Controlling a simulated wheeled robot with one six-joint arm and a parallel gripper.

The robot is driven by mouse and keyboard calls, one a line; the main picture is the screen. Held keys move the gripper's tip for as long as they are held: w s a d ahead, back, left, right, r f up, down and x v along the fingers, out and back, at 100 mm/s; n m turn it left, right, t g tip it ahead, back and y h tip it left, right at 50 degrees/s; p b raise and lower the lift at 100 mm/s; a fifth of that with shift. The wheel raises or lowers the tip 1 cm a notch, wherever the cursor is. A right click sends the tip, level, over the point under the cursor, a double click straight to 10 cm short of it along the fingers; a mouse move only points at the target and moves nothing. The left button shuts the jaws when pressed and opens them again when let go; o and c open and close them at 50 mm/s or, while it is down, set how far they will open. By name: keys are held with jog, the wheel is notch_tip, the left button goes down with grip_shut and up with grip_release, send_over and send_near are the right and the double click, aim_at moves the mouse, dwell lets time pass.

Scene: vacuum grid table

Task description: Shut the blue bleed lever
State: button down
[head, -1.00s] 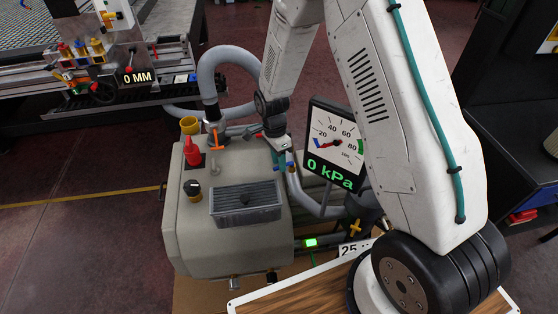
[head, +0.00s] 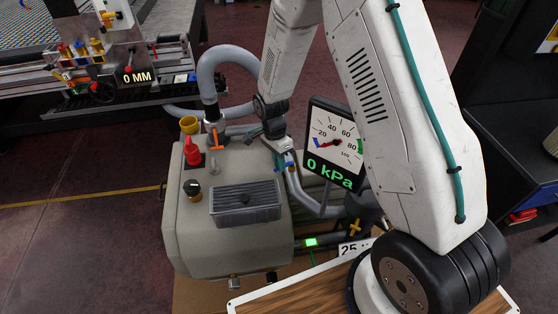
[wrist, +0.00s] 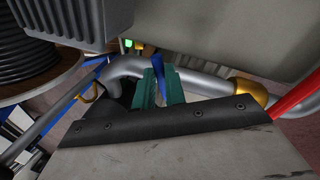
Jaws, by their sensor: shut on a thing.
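The blue bleed lever (wrist: 158,72) stands between the teal fingers of my gripper (wrist: 160,88) in the wrist view, beside a grey pipe with a brass end. My gripper is shut on the lever. In the head view my gripper (head: 279,158) is at the right side of the grey pump housing (head: 240,155), left of the gauge. Only a small bit of blue shows there, and the fingers and wrist hide much of the lever. The gauge (head: 335,145) reads 0 kPa.
A red knob (head: 193,152), an orange handle (head: 214,136) and a ribbed grey box (head: 245,202) sit on the housing. A thick grey hose (head: 222,56) loops behind. In the wrist view a red bar (wrist: 298,95) is at the right and a grey pipe (wrist: 200,82) runs close by.

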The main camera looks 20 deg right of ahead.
jog(key=s+n, duration=0.1)
jog(key=n, duration=0.2)
jog(key=s+d+n+h, duration=0.1)
jog(key=n, duration=0.2)
jog(key=s+d+n+t, duration=0.1)
jog(key=n, duration=0.2)
jog(key=shift+s+n+h, duration=0.2)
jog(key=shift+n+h, duration=0.1)
jog(key=shift+s+d+n+t, duration=0.2)
jog(key=shift+d+n, duration=0.15)
jog(key=shift+n, duration=0.55)
jog(key=shift+s+d+n+t, duration=0.1)
jog(key=shift+d+n+t, duration=0.2)
jog(key=shift+n, duration=0.6)
jog(key=shift+d, duration=0.1)
jog(key=c, duration=1.5)
grip_release()
jog(key=shift+o, duration=0.2)
